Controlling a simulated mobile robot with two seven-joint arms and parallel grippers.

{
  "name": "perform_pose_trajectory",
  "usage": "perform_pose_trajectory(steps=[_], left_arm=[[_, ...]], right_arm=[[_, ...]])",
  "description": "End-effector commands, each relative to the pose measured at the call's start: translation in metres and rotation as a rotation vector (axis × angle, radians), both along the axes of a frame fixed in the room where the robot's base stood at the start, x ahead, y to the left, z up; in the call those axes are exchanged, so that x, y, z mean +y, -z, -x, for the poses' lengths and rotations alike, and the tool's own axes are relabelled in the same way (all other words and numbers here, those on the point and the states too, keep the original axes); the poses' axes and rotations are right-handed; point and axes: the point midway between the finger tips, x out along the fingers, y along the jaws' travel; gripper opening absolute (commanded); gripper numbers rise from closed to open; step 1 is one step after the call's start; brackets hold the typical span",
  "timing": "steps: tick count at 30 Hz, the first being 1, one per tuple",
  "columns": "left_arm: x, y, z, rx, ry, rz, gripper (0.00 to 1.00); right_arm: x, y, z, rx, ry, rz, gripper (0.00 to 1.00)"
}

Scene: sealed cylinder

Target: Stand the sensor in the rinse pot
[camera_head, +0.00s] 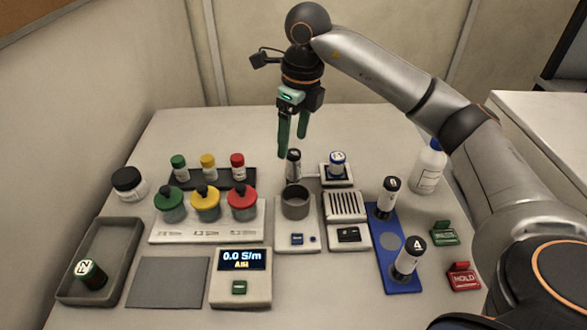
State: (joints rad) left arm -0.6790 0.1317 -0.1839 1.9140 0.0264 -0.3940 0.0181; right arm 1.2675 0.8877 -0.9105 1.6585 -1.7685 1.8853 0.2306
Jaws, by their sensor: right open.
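My right gripper (293,146) hangs fingers-down over the back middle of the table. Its two green fingers are apart, with nothing between them. A dark upright cylinder (293,166) with a light label stands just below the fingertips, behind an open grey round pot (296,204) on a white base. The cylinder may be the sensor and the pot may be the rinse pot; I cannot read a name on either. The pot's visible inside looks empty. A meter (241,275) at the front shows 0.0 S/m and AIR. My left gripper is not in view.
Green, yellow and red lidded jars (205,202) stand left of the pot, small capped vials (208,167) behind them. A blue board (395,262) holds two black-topped cylinders at right. A grey tray (103,250) with a cylinder is far left. A white bottle (428,168) stands back right.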

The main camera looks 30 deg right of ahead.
Motion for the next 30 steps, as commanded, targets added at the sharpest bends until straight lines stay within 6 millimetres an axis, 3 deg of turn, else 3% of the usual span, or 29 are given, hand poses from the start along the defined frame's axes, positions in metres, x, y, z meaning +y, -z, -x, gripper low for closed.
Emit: perform_pose_trajectory(steps=[8,16,25,30], left_arm=[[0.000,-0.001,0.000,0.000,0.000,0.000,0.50],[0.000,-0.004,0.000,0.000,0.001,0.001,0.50],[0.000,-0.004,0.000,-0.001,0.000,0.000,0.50],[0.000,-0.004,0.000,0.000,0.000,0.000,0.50]], right_arm=[[-0.001,0.024,0.000,0.002,-0.001,0.001,0.74],[-0.002,0.062,0.000,0.001,-0.003,0.000,0.74],[-0.002,0.068,-0.001,-0.002,-0.003,0.000,0.74],[-0.002,0.068,-0.001,-0.002,-0.003,0.000,0.56]])
